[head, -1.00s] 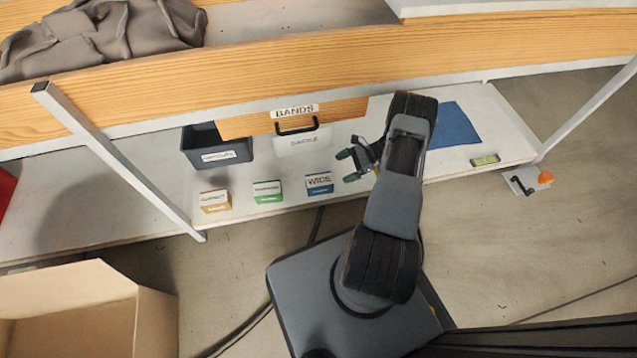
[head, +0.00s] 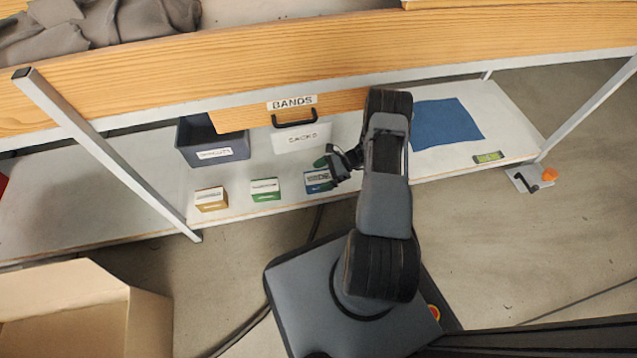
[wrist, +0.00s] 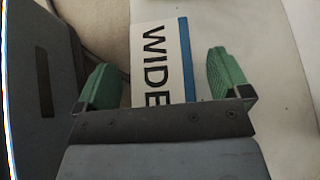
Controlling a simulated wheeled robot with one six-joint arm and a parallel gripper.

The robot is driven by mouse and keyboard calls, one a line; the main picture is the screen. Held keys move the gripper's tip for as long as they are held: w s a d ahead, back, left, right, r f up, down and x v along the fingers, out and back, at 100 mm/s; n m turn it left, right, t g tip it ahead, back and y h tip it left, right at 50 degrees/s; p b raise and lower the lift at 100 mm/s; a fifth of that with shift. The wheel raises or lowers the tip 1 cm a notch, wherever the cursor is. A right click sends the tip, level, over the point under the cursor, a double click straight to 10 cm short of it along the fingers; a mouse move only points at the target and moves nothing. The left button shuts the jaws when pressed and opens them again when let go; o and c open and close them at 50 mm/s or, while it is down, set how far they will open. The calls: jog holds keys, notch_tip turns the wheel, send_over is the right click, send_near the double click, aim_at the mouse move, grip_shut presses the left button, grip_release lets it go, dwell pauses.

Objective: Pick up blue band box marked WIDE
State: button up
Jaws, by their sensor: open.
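The blue band box marked WIDE (head: 318,181) stands on the lower shelf near its front edge, partly hidden by my gripper in the head view. In the wrist view the box (wrist: 157,42) shows a white face with the word WIDE and a blue stripe along one side. My gripper (wrist: 166,84) is open, with one green finger on each side of the box. It holds nothing, and gaps show between the fingers and the box. In the head view my gripper (head: 326,167) is over the box; I cannot tell its exact height.
A green box (head: 265,190) and an orange-brown box (head: 211,199) stand in a row to the left. A blue cloth (head: 470,128) lies to the right. A table leg (head: 100,150) stands at left.

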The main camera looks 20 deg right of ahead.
jog(key=shift+c, duration=0.2)
jog(key=c, duration=1.1)
jog(key=shift+o, duration=0.2)
jog(key=shift+r, duration=0.1)
